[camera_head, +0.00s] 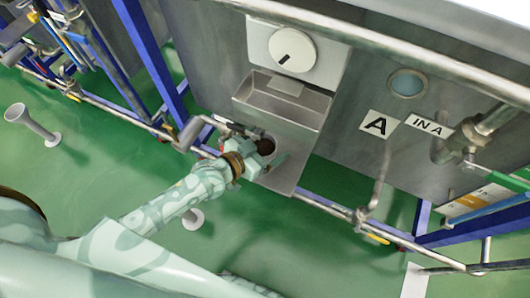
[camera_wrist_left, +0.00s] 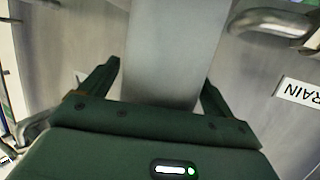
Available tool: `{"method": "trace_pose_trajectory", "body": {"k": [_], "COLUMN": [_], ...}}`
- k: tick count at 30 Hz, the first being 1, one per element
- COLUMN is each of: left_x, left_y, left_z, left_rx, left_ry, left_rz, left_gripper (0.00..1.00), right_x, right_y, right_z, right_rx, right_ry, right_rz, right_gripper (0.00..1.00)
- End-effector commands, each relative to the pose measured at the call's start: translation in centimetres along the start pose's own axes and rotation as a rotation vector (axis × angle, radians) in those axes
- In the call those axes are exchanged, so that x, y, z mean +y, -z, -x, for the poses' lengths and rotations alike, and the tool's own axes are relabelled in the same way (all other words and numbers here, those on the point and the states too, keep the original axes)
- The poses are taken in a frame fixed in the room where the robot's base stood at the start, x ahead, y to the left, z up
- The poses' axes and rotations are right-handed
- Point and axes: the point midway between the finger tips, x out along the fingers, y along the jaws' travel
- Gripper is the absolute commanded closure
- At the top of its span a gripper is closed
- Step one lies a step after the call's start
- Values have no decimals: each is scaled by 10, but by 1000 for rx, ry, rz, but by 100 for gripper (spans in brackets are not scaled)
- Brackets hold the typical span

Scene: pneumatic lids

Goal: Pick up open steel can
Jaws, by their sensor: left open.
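The gripper partly hides the can's lower body. In the left wrist view, the two dark green fingers of the left gripper (camera_wrist_left: 162,78) are spread on either side of a smooth grey surface (camera_wrist_left: 170,45). I cannot tell whether they touch it. My right gripper is not in view.
The steel machine front has a white dial (camera_head: 292,50) above the recess (camera_head: 282,100). Blue frame posts (camera_head: 150,55) and rails flank the ledge.

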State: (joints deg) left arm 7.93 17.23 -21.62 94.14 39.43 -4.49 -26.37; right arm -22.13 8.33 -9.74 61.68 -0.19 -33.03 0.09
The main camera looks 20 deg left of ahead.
Motion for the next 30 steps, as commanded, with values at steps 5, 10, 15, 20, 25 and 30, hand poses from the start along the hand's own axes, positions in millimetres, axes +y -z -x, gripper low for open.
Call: {"method": "trace_pose_trajectory", "body": {"k": [5, 10, 15, 20, 25, 30], "left_x": [0, 0, 0, 0, 0, 0], "left_y": [0, 0, 0, 0, 1, 7], "left_z": [-4, -4, -4, -4, -3, -1], "left_rx": [-1, -1, -1, 0, 0, 2], "left_ry": [0, 0, 0, 0, 0, 1], "left_rz": [-1, -1, -1, -1, -1, -1], "left_gripper": [12, 20, 62, 63, 63, 63], "right_x": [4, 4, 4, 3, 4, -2], "right_y": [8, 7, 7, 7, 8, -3], "right_z": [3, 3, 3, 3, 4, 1], "right_rx": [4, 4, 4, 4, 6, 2], "right_ry": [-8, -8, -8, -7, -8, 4], "right_rz": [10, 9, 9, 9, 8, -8], "right_gripper": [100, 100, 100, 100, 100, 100]}}
